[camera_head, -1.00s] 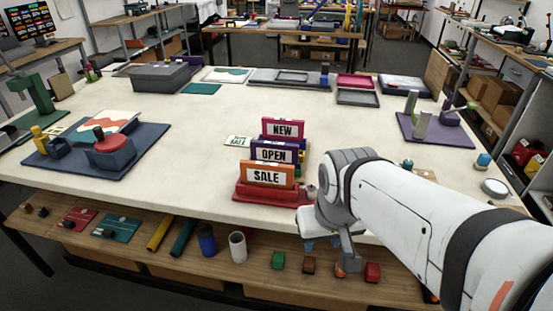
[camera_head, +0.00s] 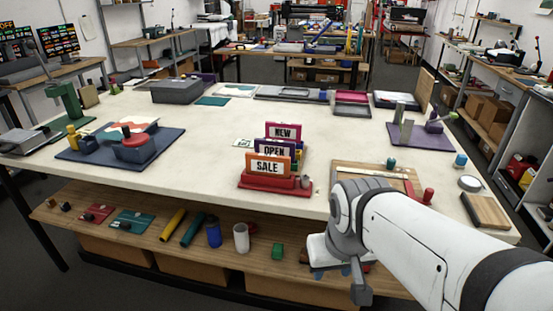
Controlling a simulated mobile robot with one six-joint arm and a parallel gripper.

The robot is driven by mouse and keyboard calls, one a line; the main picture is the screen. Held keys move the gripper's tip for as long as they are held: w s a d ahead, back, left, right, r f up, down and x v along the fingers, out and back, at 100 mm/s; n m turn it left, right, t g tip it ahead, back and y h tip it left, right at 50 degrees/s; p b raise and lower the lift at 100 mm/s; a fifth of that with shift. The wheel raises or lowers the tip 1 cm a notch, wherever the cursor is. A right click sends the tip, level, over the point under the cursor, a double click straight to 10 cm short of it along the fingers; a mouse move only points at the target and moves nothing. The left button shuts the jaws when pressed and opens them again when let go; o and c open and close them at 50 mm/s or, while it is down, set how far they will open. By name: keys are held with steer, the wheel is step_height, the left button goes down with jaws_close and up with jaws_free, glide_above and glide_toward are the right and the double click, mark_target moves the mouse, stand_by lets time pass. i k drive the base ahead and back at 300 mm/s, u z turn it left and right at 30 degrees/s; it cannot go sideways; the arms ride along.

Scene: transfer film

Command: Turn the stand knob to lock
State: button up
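The red stand (camera_head: 262,182) sits near the front edge of the white table and holds three upright signs in a row: orange SALE (camera_head: 269,164), purple OPEN (camera_head: 261,148) and pink NEW (camera_head: 283,130). My gripper (camera_head: 340,280) points down in front of the table edge, right of and below the stand, apart from the knob. Nothing shows held in it. How far its fingers are apart is unclear.
A wooden block (camera_head: 485,211) is at the right corner. The lower shelf (camera_head: 150,218) holds tubes, cups and blocks.

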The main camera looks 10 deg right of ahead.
mark_target(304, 180)
steer(key=z, duration=0.15)
steer(key=i, duration=0.95)
steer(key=u, duration=0.1)
